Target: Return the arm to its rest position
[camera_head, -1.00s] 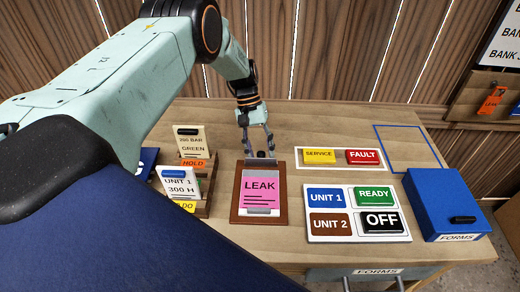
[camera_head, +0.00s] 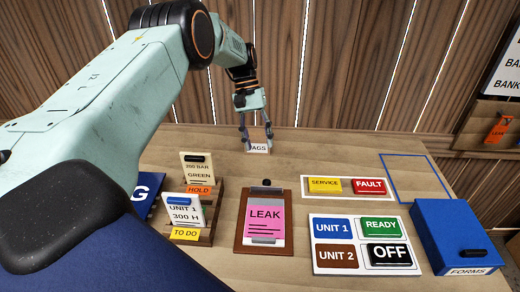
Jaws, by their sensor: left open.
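My left arm comes in from the left, and its gripper (camera_head: 257,137) hangs over the back part of the table, with its fingers apart and nothing between them. The fingertips show in front of a small white label (camera_head: 258,147) reading "AGS", partly hidden. The gripper is behind and apart from the brown clipboard (camera_head: 243,244), which holds a pink LEAK sheet (camera_head: 265,218) under its clip. My right gripper is not in view.
A wooden card rack (camera_head: 207,233) with HOLD and TO DO slots stands left of the clipboard. A status board (camera_head: 320,267), a SERVICE/FAULT strip (camera_head: 345,196) and a blue FORMS box (camera_head: 452,235) are to the right. The blue-outlined area (camera_head: 412,178) is empty.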

